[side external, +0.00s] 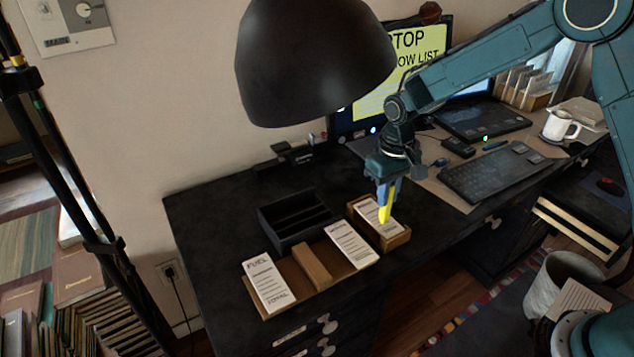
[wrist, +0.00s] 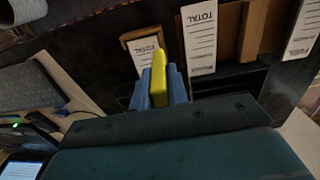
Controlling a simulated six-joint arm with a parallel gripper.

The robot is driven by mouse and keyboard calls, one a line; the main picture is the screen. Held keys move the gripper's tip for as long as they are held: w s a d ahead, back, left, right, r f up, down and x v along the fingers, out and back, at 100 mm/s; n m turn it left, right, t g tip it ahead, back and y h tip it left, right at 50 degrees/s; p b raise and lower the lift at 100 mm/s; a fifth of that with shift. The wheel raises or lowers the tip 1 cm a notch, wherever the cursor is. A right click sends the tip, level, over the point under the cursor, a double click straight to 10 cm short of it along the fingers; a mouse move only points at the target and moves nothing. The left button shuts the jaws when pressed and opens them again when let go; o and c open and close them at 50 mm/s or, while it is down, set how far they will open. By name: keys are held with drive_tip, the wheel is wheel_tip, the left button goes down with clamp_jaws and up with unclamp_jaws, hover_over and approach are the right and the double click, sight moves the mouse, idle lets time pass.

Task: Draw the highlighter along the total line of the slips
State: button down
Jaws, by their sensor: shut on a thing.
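My gripper (side external: 388,192) is shut on a yellow highlighter (side external: 385,212), which points down. In the wrist view the highlighter (wrist: 159,82) sits between the blue fingers. A white slip (side external: 371,213) lies in a small wooden tray (side external: 397,238), under or beside the highlighter tip; whether they touch I cannot tell. In the wrist view this slip (wrist: 147,55) shows the word TOTAL, partly hidden by the highlighter. A middle slip (side external: 350,245) and a left slip (side external: 268,282), marked FUEL and TOTAL, lie on a wooden board (side external: 329,273).
A black divided box (side external: 297,220) stands behind the board. A large dark lamp shade (side external: 310,65) hangs above the desk. A keyboard (side external: 503,172), a laptop (side external: 487,119) and a white mug (side external: 560,126) are at the right. The desk's left part (side external: 215,215) is clear.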

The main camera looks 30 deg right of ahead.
sight(383, 219)
wheel_tip(383, 219, down, 3)
drive_tip(key=shift+f, duration=0.15)
drive_tip(key=shift+d+f, duration=0.3)
drive_tip(key=shift+d, duration=0.45)
drive_tip(key=shift+d+f, duration=0.15)
drive_tip(key=shift+d, duration=0.45)
drive_tip(key=shift+a+f, duration=0.1)
drive_tip(key=shift+a, duration=1.4)
drive_tip(key=shift+d+r, duration=0.15)
drive_tip(key=shift+r, duration=4.05)
drive_tip(key=shift+w, duration=0.1)
